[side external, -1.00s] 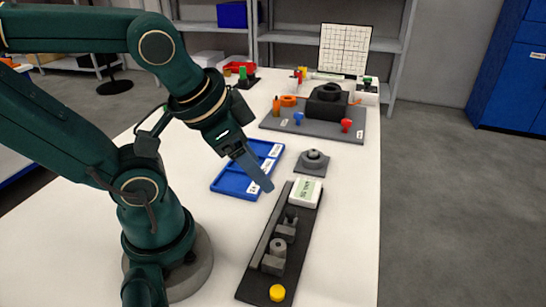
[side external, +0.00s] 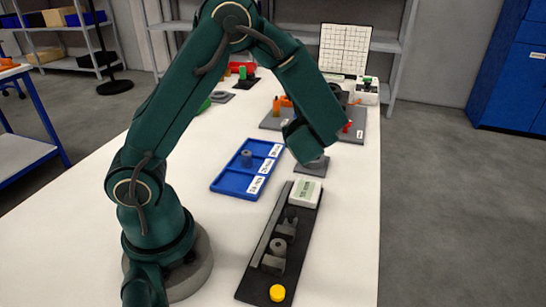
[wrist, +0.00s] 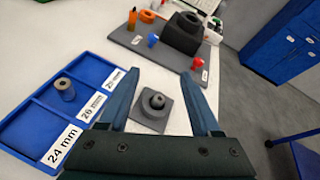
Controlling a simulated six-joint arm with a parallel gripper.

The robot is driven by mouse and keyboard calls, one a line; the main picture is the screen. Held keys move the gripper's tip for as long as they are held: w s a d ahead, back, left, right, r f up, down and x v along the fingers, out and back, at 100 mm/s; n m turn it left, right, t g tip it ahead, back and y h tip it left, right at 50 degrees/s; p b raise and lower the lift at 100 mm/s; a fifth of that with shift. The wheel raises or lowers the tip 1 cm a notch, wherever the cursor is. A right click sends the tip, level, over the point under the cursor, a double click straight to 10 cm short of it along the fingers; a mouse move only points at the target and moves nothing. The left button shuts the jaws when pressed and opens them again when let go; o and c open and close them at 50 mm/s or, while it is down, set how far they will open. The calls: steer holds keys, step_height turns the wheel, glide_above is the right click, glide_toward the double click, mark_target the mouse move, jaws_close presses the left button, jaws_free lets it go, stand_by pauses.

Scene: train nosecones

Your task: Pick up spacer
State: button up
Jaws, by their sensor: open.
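A grey cylindrical spacer (side external: 246,158) with a hole in its top stands upright in the blue tray (side external: 222,185). It also shows in the wrist view (wrist: 65,89), in what looks like the middle compartment. My gripper (wrist: 161,74) is open and empty in the wrist view. Its fingers point toward a grey square block with a round stepped post (wrist: 157,100), which lies between them in the picture. The spacer is left of the fingers and apart from them. In the side view my arm hides the fingers and part of that block (side external: 309,171).
A black fixture strip (side external: 262,283) holds grey parts, a white labelled box (side external: 305,193) and a yellow button (side external: 277,293). A grey board (wrist: 135,42) with a black block and orange, blue and red pieces lies farther back. White table is clear left of the tray.

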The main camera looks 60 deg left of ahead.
steer(key=f+m, duration=0.1)
steer(key=f, duration=0.1)
steer(key=d+f+m, duration=0.1)
steer(key=f, duration=0.1)
steer(key=w+d+f+m, duration=0.1)
steer(key=f, duration=0.2)
steer(key=shift+w+d+m+t+h, duration=0.1)
steer(key=shift+m+t+h, duration=0.2)
steer(key=shift+m+h, duration=0.1)
steer(key=shift+f, duration=0.25)
steer(key=shift+x, duration=2.4)
jaws_close()
